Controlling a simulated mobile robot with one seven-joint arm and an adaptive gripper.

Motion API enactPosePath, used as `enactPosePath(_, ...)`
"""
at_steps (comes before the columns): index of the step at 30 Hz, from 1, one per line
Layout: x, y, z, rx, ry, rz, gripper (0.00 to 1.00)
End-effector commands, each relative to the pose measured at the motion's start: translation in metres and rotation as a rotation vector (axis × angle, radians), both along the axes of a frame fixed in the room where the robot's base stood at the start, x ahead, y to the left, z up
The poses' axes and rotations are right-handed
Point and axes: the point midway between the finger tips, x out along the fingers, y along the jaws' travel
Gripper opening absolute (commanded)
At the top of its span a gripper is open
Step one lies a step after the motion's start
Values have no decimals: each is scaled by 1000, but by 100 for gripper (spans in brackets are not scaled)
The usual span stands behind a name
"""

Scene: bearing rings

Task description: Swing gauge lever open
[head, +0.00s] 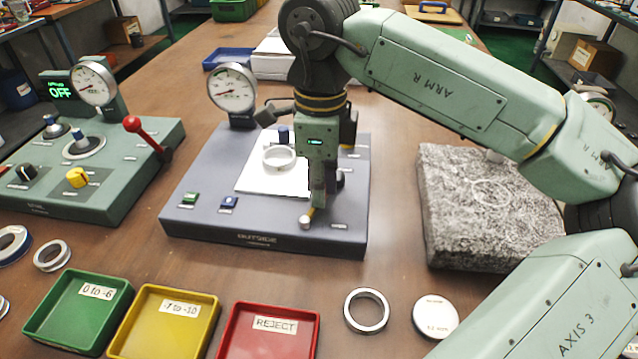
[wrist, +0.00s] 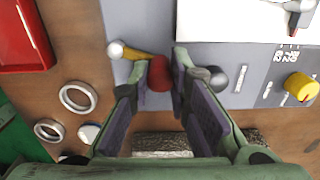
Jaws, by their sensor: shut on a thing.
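My gripper (head: 318,203) is down at the front right of the grey "OUTSIDE" gauge station (head: 200,228). In the wrist view its fingers (wrist: 161,70) are shut on a red knob (wrist: 159,76), which the gripper hides in the head view. A brass rod with a pale ball end (wrist: 116,49) sticks out beside the fingers; the ball also shows in the head view (head: 305,221). How the rod joins the knob is hidden. The round dial (head: 232,88) stands at the station's back. A steel ring (head: 279,157) sits on the white plate (head: 262,183).
A green station (head: 75,205) with a red-knobbed lever (head: 133,124) stands at left. Green (head: 60,332), yellow (head: 150,345) and red (head: 240,345) trays lie in front. A loose ring (head: 366,311) and a disc (head: 436,316) lie before the granite slab (head: 485,215).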

Motion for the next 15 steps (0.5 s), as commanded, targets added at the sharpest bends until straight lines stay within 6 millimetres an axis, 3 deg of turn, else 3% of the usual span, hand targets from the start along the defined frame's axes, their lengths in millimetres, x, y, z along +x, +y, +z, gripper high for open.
enactPosePath(10,0,0,0,-1,0,4,0)
enactPosePath(11,0,0,0,-1,0,3,18)
enactPosePath(15,0,0,0,0,0,3,28)
